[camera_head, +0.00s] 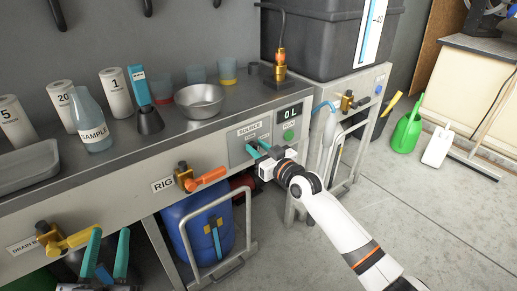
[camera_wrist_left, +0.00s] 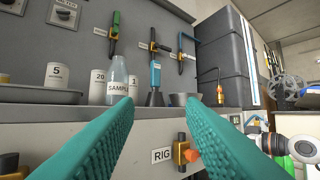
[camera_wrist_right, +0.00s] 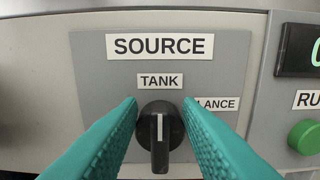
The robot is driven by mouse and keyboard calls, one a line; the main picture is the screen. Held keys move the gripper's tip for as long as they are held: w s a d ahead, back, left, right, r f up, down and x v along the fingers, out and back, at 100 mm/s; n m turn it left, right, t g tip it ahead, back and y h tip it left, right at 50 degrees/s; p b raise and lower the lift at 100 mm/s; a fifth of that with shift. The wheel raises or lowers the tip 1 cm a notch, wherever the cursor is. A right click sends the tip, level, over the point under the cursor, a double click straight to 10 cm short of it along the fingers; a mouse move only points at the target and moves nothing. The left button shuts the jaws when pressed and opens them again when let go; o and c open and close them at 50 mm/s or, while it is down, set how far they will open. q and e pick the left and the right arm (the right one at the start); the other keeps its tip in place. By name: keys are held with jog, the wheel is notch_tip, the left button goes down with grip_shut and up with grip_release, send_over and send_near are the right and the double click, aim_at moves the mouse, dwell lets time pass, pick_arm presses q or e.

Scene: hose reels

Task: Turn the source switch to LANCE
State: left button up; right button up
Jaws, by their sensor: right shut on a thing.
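The source switch (camera_wrist_right: 158,135) is a black knob on a grey panel, below the SOURCE label (camera_wrist_right: 160,46). Its white pointer line stands upright, towards the TANK label (camera_wrist_right: 160,81). The LANCE label (camera_wrist_right: 217,104) is to the upper right, partly covered by a finger. My right gripper (camera_wrist_right: 161,108) is shut on the knob, with one teal finger on each side; it also shows at the panel in the head view (camera_head: 264,152). My left gripper (camera_head: 107,236) is open and empty in front of the bench, near the drain valve.
A green button (camera_wrist_right: 305,137) and a display (camera_head: 291,113) are right of the switch. An orange-handled RIG valve (camera_head: 205,179) is to the left, above a blue barrel (camera_head: 190,222). A sample bottle (camera_head: 91,122), cups and a metal bowl (camera_head: 201,100) stand on the bench.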

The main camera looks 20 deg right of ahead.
pick_arm(q)
jog(key=shift+w+f, duration=0.1)
pick_arm(e)
jog(key=m+p, duration=0.1)
jog(key=m, duration=0.1)
jog(key=shift+d+m, duration=0.2)
jog(key=shift+m, duration=0.2)
jog(key=shift+w+d+m, duration=0.1)
jog(key=shift+m, duration=0.8)
pick_arm(q)
jog(key=f+g, duration=0.1)
jog(key=f, duration=0.1)
jog(key=f+g+y, duration=0.1)
jog(key=f+g, duration=0.2)
jog(key=shift+w+a+f+y+p, duration=0.3)
jog(key=shift+w+a+f+y, duration=0.05)
jog(key=shift+a+y, duration=0.05)
pick_arm(e)
jog(key=m, duration=0.6)
jog(key=f+m, duration=0.1)
jog(key=m, duration=0.2)
jog(key=shift+w+d, duration=0.15)
jog(key=shift+d, duration=0.25)
jog(key=shift+m, duration=0.3)
